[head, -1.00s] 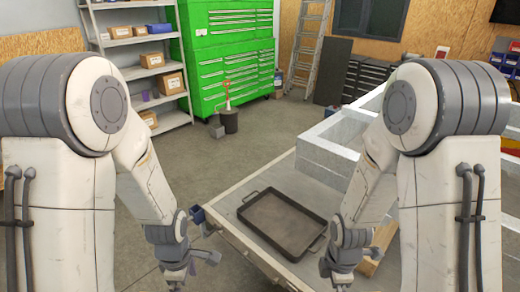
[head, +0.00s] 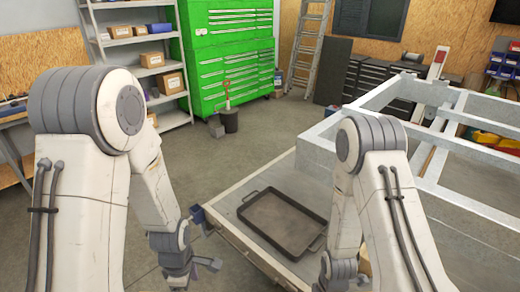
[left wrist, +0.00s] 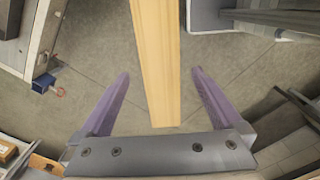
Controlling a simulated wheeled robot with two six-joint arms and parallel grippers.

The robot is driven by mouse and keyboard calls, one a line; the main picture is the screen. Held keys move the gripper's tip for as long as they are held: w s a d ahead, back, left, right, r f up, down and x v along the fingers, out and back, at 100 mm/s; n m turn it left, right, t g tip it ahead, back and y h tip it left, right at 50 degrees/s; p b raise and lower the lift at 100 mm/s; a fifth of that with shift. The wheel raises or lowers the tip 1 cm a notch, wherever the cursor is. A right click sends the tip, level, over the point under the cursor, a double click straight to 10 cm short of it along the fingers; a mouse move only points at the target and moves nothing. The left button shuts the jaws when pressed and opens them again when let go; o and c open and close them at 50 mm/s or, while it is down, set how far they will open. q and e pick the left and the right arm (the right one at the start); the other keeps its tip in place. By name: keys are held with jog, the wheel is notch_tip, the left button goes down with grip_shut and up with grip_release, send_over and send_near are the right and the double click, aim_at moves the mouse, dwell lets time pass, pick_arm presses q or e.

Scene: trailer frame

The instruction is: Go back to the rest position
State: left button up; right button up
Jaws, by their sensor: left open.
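My left gripper (head: 199,272) hangs low in the head view, left of the trailer's near edge. In the left wrist view its two purple fingers (left wrist: 160,74) are spread wide and touch nothing. My right gripper (head: 335,284) is at the bottom edge of the head view, partly cut off, so its jaws do not show clearly. A pale wooden beam (left wrist: 157,45) runs down the middle of the left wrist view, its end showing between the fingers. A bit of wood (head: 365,262) shows behind my right wrist in the head view.
A dark tray (head: 282,222) lies on the trailer's deck (head: 240,232). The grey trailer frame (head: 470,197) stands at right. A green tool cabinet (head: 230,50) and a shelf (head: 140,42) with boxes stand at the back.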

pick_arm(q)
notch_tip(320, 180, down, 9)
jog(key=shift+r, duration=0.2)
jog(key=shift+f+p, duration=0.25)
jog(key=shift+p, duration=0.05)
pick_arm(e)
jog(key=shift+r, duration=0.3)
pick_arm(q)
notch_tip(320, 180, up, 4)
jog(key=p, duration=0.3)
pick_arm(e)
notch_tip(320, 180, up, 4)
jog(key=shift+s+f, duration=0.1)
jog(key=shift+f, duration=0.15)
pick_arm(q)
jog(key=shift+r+p, duration=0.35)
jog(key=shift+p, duration=0.35)
pick_arm(e)
jog(key=shift+r, duration=0.45)
pick_arm(q)
jog(key=shift+r, duration=0.15)
pick_arm(e)
jog(key=shift+r, duration=0.15)
pick_arm(q)
jog(key=shift+s, duration=0.1)
